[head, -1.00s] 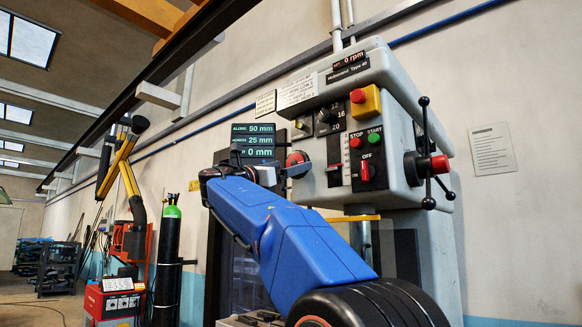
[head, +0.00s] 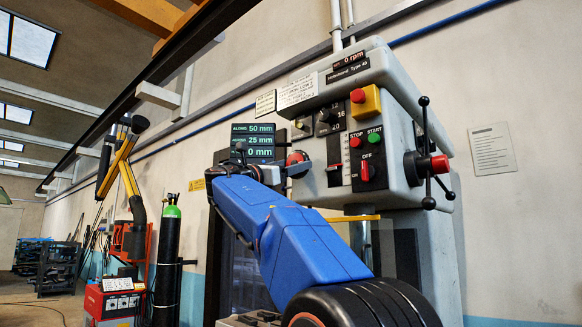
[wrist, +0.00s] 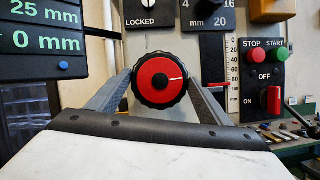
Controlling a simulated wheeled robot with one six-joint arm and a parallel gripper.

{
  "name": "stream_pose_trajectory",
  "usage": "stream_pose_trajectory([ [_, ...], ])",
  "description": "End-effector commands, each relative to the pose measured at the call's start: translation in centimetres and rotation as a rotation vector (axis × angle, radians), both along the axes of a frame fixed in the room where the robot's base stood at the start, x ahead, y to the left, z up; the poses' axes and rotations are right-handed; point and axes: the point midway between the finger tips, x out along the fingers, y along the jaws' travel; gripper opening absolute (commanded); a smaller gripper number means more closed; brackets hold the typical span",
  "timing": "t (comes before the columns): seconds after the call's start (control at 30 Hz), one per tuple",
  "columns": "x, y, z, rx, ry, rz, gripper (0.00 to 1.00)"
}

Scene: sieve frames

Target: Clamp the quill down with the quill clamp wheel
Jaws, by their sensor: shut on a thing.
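In the head view the wheel (head: 297,158) shows as a small red and black knob on the machine's left front, partly hidden by my gripper (head: 284,171). The quill itself cannot be made out.
A depth scale (wrist: 232,70) with a red pointer stands right of the wheel. The switch panel (wrist: 266,78) with stop and start buttons is further right. A knob marked LOCKED (wrist: 149,5) is above. The readout (wrist: 40,38) at left shows 25 mm and 0 mm. A three-armed handle (head: 432,165) sticks out at right.

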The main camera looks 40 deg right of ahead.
Motion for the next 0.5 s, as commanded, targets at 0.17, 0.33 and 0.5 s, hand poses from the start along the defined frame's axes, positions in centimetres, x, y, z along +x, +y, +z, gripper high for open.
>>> stream_pose_trajectory([
  [0.17,0.08,0.02,0.06,0.004,-0.059,0.001,0.50],
  [0.33,0.22,0.01,0.05,0.014,-0.171,-0.001,0.50],
  [0.5,0.39,0.04,0.08,0.025,-0.320,0.000,0.50],
])
